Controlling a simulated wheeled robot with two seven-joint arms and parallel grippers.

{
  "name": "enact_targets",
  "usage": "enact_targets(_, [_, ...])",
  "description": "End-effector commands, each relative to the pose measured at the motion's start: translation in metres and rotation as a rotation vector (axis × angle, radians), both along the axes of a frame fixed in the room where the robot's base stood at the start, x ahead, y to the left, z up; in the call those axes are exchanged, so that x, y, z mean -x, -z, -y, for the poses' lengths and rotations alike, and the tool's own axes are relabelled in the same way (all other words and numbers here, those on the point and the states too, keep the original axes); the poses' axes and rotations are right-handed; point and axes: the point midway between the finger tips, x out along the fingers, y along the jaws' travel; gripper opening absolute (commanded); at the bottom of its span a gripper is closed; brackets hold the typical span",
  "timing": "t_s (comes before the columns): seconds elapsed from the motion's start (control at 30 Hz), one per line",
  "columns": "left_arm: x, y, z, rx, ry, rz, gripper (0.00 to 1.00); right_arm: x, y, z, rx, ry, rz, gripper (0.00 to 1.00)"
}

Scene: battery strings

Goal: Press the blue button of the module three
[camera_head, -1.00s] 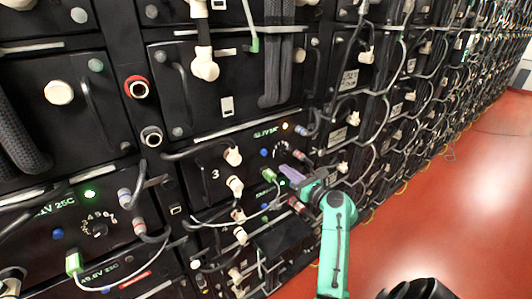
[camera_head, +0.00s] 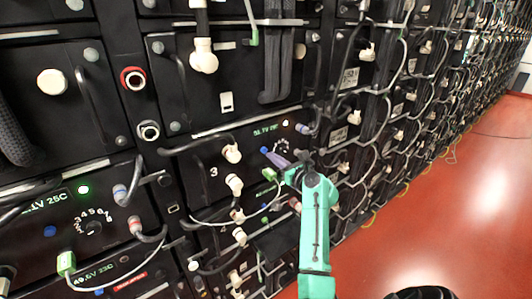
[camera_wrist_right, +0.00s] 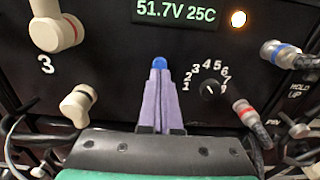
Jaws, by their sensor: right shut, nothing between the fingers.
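Module three is the black panel marked 3 (camera_wrist_right: 46,64), with a lit display reading 51.7V 25C (camera_wrist_right: 176,11). Its blue button (camera_wrist_right: 159,61) sits below the display, left of the numbered dial (camera_wrist_right: 209,88). The button also shows in the head view (camera_head: 264,150). My right gripper (camera_head: 272,157) is shut and empty, with purple fingers pointing at the panel. In the right wrist view its fingertips (camera_wrist_right: 159,72) overlap the lower edge of the button; I cannot tell whether they touch it. My left gripper is not in view.
White connectors (camera_wrist_right: 78,104) and cables stand out left of the fingers. Connectors with blue (camera_wrist_right: 281,54) and red (camera_wrist_right: 246,113) bands stick out on the right. Neighbouring modules fill the rack.

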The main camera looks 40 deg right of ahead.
Motion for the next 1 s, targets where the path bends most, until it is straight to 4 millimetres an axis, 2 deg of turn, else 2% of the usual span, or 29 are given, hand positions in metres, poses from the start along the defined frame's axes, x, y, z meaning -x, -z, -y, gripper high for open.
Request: enact_targets(1.0, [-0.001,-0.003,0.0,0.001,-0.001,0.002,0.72,-0.021,0.0,0.0,0.001,0.0,0.0,0.0])
